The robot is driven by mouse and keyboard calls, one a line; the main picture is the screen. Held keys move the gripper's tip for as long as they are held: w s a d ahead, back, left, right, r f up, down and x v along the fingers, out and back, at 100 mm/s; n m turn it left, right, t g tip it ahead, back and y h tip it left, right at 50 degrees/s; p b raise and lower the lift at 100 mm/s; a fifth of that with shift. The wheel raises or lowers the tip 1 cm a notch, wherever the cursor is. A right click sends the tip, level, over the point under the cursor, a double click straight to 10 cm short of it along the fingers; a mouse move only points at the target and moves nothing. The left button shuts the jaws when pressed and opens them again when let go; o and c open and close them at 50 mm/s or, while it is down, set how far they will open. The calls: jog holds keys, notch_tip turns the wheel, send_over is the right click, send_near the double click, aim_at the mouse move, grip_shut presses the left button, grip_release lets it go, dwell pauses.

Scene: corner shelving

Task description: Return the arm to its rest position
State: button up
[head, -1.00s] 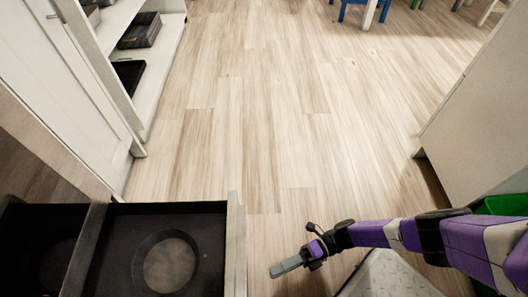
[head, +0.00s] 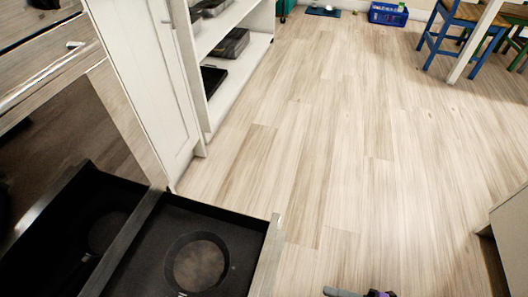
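My gripper (head: 342,292) shows only as a small piece at the bottom edge of the head view, right of centre. A grey finger part points left, with a bit of purple and black behind it. The rest of my arm is out of the picture. The gripper is over the wooden floor, to the right of an open black drawer (head: 248,224). Nothing can be seen held in it, and too little shows to tell whether its fingers are open or shut.
A dark round dish (head: 199,265) lies in the drawer. White shelving (head: 238,82) with dark boxes stands upper left. A pale cabinet (head: 512,238) is at the right edge. A blue chair (head: 447,38) and blue crate (head: 388,14) are far back. The middle floor is clear.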

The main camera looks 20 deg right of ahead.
jog(key=s+a+r+m+t+h+p, duration=0.1)
jog(key=s+r+m+t+h, duration=0.35)
jog(key=r+m, duration=0.8)
notch_tip(320, 180, up, 51)
jog(key=a+m+g+h+p, duration=0.1)
jog(key=m+h+p, duration=0.6)
jog(key=p, duration=3.2)
jog(key=a+m, duration=0.1)
jog(key=m, duration=0.2)
jog(key=shift+s, duration=0.35)
jog(key=shift+s+a+h, duration=0.1)
jog(key=shift+a+h, duration=0.05)
jog(key=shift+h, duration=0.1)
